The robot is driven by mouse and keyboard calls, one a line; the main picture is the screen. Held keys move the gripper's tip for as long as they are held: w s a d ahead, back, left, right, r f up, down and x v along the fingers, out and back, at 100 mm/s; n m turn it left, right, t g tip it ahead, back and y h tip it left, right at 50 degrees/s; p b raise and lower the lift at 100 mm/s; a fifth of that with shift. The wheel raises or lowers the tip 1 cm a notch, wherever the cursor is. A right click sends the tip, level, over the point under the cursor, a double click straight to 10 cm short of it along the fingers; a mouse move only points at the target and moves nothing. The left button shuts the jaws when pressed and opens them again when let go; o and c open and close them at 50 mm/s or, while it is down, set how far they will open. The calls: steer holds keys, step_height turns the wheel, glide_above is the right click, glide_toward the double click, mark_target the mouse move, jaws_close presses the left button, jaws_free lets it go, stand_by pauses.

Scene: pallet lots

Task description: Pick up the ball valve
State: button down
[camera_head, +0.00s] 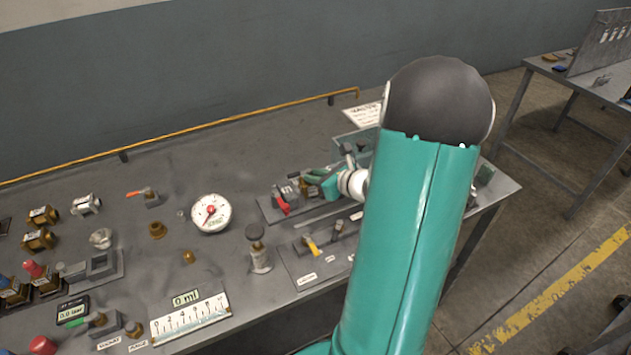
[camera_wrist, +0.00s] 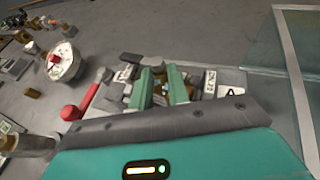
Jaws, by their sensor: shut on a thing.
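My gripper (camera_head: 322,183) is low over a grey tray on the bench, near its far right part. In the wrist view its two teal fingers (camera_wrist: 164,88) are close together, shut on a small dark and brassy body between them. I take this body to be the ball valve (camera_wrist: 160,97); the fingers hide most of it. A red lever (camera_wrist: 74,111) shows left of the fingers, and also in the head view (camera_head: 283,207); whether it joins the held body is unclear. I cannot tell whether the held thing touches the tray.
The tray (camera_head: 266,208) carries other small parts and labels close around my gripper. A yellow-handled fitting (camera_head: 312,246) sits nearer. A yellow pipe (camera_head: 220,117) runs along the back.

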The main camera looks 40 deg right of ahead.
steer(key=shift+w+a+r, duration=0.1)
steer(key=shift+w+a, duration=0.1)
steer(key=shift+a, duration=0.3)
steer(key=shift+r, duration=1.6)
steer(key=s+a+r, duration=0.8)
steer(key=s+r, duration=0.1)
steer(key=s, duration=0.1)
steer(key=shift+s+a+r, duration=0.3)
steer(key=shift+s+a, duration=0.1)
